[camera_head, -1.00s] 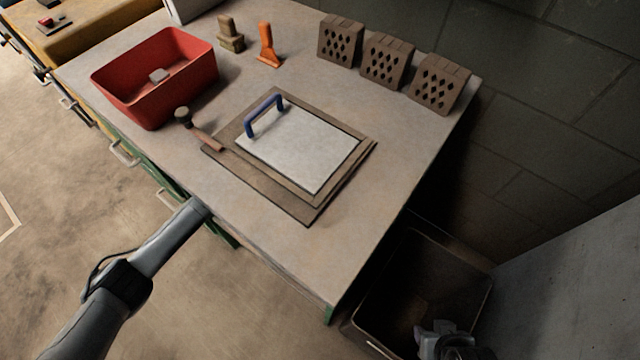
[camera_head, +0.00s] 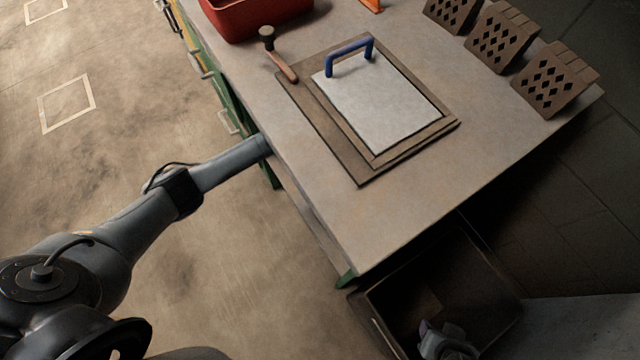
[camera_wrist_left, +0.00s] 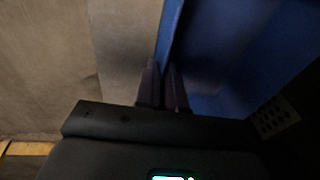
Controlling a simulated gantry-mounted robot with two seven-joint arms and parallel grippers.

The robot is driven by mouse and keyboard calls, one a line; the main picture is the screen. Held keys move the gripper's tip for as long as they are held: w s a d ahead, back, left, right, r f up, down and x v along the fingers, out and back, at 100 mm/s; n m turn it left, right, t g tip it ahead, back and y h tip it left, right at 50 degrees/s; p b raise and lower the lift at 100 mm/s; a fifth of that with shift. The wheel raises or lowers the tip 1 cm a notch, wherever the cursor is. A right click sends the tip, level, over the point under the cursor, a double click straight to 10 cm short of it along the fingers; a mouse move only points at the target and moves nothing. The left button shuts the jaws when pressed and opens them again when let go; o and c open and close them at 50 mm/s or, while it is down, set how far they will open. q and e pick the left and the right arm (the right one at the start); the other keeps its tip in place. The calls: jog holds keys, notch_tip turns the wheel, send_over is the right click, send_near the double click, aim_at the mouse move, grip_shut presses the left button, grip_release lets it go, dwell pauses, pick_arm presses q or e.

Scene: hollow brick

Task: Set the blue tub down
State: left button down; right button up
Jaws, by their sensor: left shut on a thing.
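The blue tub (camera_wrist_left: 225,60) shows only in the left wrist view, filling its upper right. Its near wall runs up from between the fingers. My left gripper (camera_wrist_left: 163,88) is shut on that wall, one dark finger on each side. In the head view my left arm comes in from the left and ends at the workbench's near edge. The gripper and the tub are hidden there. What is under the tub cannot be seen.
The workbench (camera_head: 390,215) bears a board (camera_head: 350,165) with a white, blue-handled plate (camera_head: 385,110), a hammer (camera_head: 280,55), a red tub (camera_head: 255,20) and hollow bricks (camera_head: 555,80). A dark bin (camera_head: 390,300) stands past its near right corner. Floor at left is clear.

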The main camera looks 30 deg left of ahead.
pick_arm(q)
jog(key=c, duration=1.3)
grip_release()
jog(key=shift+o, duration=0.3)
